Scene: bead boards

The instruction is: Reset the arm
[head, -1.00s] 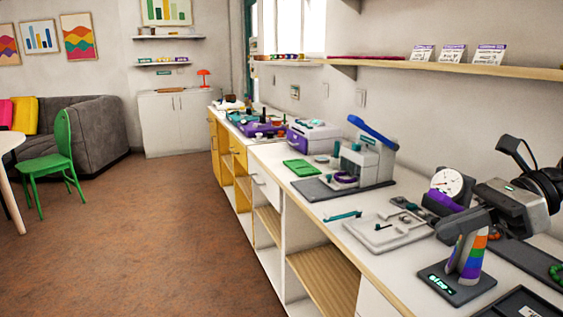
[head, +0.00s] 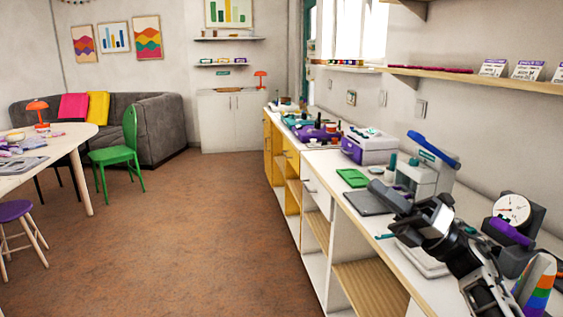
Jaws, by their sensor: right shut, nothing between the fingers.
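My right gripper (head: 384,194) reaches in from the lower right of the head view over the white counter. Its dark fingers are shut and empty, pointing away and left above the dark grey mat area. The gripper and wrist hide part of the light flat board (head: 425,263) on the counter. My left gripper is not in view.
The counter (head: 320,172) runs along the right wall. On it are a green tray (head: 352,178), a dark grey mat (head: 366,203), a blue-handled press (head: 418,178), a dial gauge (head: 511,209) and a rainbow-striped stand (head: 538,285). Open floor (head: 210,240) lies left.

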